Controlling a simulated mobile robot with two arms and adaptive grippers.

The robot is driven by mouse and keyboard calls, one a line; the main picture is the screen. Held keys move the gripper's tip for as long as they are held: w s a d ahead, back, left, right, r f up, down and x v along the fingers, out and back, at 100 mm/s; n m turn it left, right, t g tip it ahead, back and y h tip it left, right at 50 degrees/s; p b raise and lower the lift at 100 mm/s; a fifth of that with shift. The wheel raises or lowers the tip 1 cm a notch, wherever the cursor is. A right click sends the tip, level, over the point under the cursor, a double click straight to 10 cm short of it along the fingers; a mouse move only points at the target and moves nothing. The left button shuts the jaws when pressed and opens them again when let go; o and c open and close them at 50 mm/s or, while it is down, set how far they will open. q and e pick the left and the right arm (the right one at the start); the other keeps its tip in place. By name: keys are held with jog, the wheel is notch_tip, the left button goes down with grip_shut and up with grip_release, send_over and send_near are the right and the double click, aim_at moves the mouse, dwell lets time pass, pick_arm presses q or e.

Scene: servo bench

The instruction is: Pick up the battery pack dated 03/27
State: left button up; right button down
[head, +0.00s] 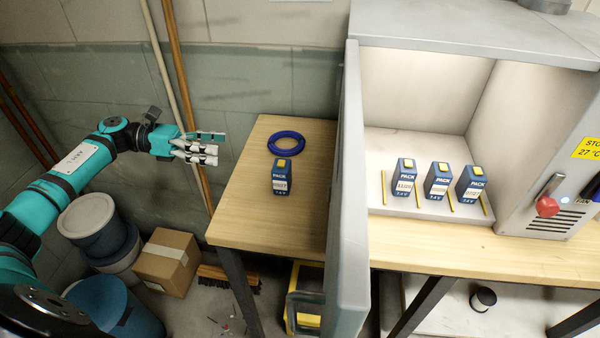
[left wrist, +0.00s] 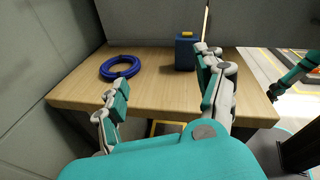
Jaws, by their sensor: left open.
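One blue battery pack (head: 281,178) with a yellow top stands upright on the left part of the wooden bench; it also shows in the left wrist view (left wrist: 186,53). Three similar packs, left (head: 404,178), middle (head: 437,181) and right (head: 471,184), stand in a row inside the open cabinet. Their white labels carry small print that I cannot read surely. My left gripper (head: 222,145) is open and empty, left of the bench pack and apart from it. In the left wrist view its fingers (left wrist: 160,88) spread before the bench. My right gripper cannot be made out clearly.
A blue cable coil (head: 286,143) lies behind the bench pack. The grey cabinet door (head: 350,200) stands open between that pack and the cabinet (head: 400,90). Thin yellow dividers separate the cabinet packs. The front bench top is clear.

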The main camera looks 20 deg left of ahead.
pick_arm(q)
notch_tip(320, 180, up, 4)
jog(key=s+m+g, duration=0.3)
jog(key=m, duration=0.1)
jog(key=p, duration=0.5)
send_near(278, 164)
jog(key=shift+y, duration=0.3)
jog(key=x, duration=0.5)
jog(key=shift+d+f, duration=0.1)
jog(key=shift+d, duration=0.1)
jog(key=x, duration=0.1)
jog(key=p+x, duration=0.1)
jog(key=x, duration=0.1)
jog(key=p+x, duration=0.1)
jog(key=x, duration=0.1)
jog(key=shift+w+a, duration=0.1)
jog(key=shift+w, duration=0.15)
jog(key=shift+d+f+m, duration=0.15)
jog(key=shift+d+m, duration=0.1)
jog(key=shift+m, duration=0.05)
pick_arm(e)
notch_tip(278, 164, up, 7)
jog(key=d, duration=0.1)
jog(key=shift+w+r, duration=0.15)
pick_arm(q)
jog(key=shift+a, duration=0.1)
jog(key=shift+c, duration=0.4)
